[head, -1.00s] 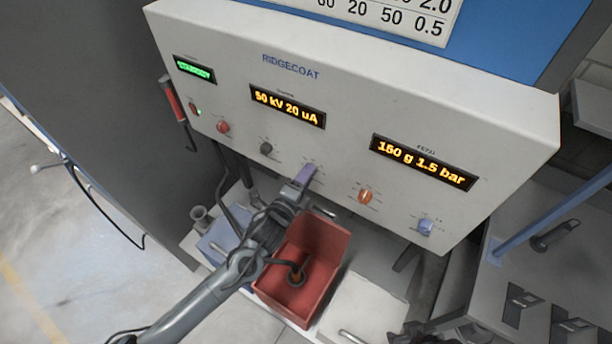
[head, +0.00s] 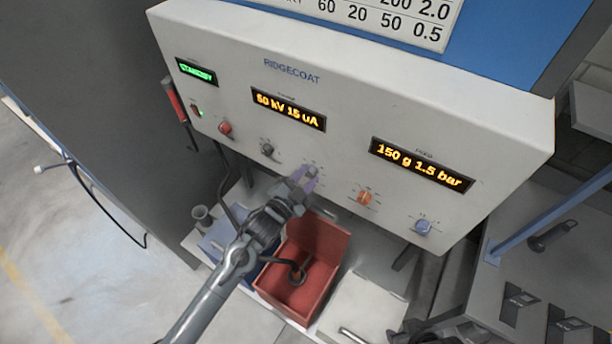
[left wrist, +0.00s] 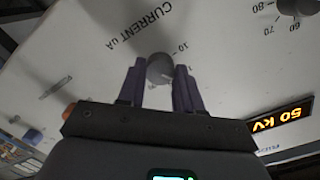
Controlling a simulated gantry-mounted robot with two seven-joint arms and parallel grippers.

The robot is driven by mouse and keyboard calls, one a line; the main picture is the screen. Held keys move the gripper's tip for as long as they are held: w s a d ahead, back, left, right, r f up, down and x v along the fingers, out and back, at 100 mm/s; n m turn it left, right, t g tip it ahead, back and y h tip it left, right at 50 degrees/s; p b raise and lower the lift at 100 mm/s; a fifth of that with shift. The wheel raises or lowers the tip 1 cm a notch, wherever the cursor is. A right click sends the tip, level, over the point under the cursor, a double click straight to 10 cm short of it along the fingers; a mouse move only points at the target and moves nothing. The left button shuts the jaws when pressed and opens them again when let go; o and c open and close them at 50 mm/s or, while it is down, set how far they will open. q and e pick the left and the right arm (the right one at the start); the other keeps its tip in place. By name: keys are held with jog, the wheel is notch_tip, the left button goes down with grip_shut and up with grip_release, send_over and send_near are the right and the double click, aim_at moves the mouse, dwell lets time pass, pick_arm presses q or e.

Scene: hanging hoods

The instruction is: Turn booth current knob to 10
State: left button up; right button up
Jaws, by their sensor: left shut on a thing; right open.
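The booth current knob (left wrist: 160,69) is a small grey round knob on the white panel, under the printed words CURRENT uA in the left wrist view. The mark 10 is printed beside it. My left gripper (left wrist: 159,84) has its two purple fingers on either side of the knob, shut on it. In the head view my left gripper (head: 303,178) covers the knob. The current display (head: 288,109) reads 50 kV 15 uA. A dark, partly cut-off shape at the bottom edge looks like my right gripper (head: 455,334), away from the panel.
A grey knob (head: 267,149) and a red button (head: 226,128) are left of my gripper. An orange knob (head: 365,198) and a blue knob (head: 423,228) are right. A red bin (head: 318,240) stands below the panel, close under my left arm.

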pick_arm(q)
jog(key=n+p, duration=0.1)
jog(key=n, duration=0.5)
jog(key=shift+h, duration=0.3)
jog(key=n+p, duration=0.1)
jog(key=n, duration=0.3)
jog(key=shift+a+h, duration=0.1)
jog(key=shift+h, duration=0.2)
jog(key=shift+n, duration=0.8)
jog(key=shift+p, duration=0.3)
jog(key=o, duration=1)
jog(key=shift+o, duration=0.2)
